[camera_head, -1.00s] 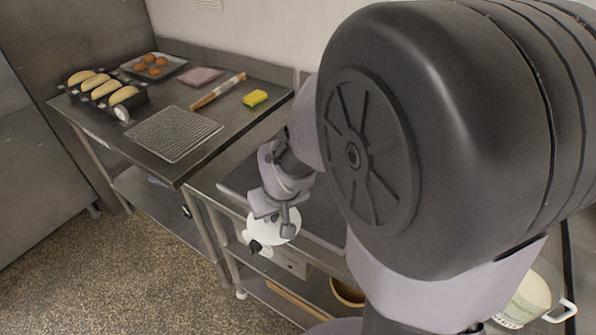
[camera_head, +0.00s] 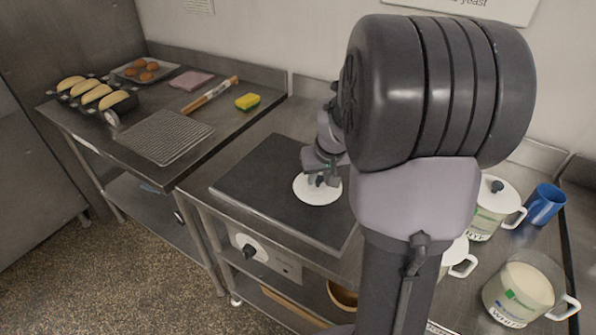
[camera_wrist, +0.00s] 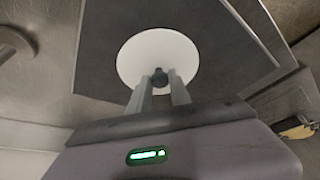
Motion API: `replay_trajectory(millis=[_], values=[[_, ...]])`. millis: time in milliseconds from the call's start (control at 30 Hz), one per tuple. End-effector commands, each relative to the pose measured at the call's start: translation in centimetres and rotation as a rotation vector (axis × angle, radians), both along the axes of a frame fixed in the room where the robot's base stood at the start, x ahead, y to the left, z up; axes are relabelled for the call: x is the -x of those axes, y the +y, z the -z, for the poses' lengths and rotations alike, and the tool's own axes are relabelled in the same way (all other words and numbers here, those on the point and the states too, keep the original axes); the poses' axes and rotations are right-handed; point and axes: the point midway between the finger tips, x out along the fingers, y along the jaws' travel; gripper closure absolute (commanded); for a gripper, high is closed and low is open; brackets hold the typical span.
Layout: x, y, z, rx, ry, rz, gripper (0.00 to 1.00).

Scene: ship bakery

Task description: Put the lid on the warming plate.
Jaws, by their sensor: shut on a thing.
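The lid (camera_head: 316,192) is a white disc with a small dark knob. It is over the right part of the warming plate (camera_head: 252,178), a flat dark slab on the steel counter. My gripper (camera_head: 320,179) is shut on the lid's knob from above. In the wrist view the lid (camera_wrist: 158,52) lies flat against the dark warming plate (camera_wrist: 100,62), with the knob between the fingertips of my gripper (camera_wrist: 158,79). I cannot tell whether the lid touches the plate. My arm hides the plate's right back part.
White pots stand right of my arm, one lidded (camera_head: 494,207), one open (camera_head: 523,288) and one partly hidden, with a blue cup (camera_head: 545,204) behind. On the left table are a wire rack (camera_head: 166,136), a bread tin (camera_head: 97,97), a rolling pin (camera_head: 210,97) and a yellow sponge (camera_head: 247,101).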

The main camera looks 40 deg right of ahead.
Motion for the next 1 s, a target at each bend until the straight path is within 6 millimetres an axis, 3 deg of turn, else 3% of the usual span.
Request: replay_trajectory(millis=[167,500,533,633,900,1000], values=[[0.0,0.0,3.5,-0.001,0.002,0.001,1.00],[0.0,0.1,3.6,0.000,0.001,0.000,1.00],[0.0,0.1,3.6,0.000,0.001,0.000,0.74],[0.0,0.1,3.5,0.000,0.001,0.000,0.54],[0.0,0.1,3.5,0.000,0.001,0.000,0.54],[0.1,0.1,2.6,0.000,0.000,0.000,0.54]])
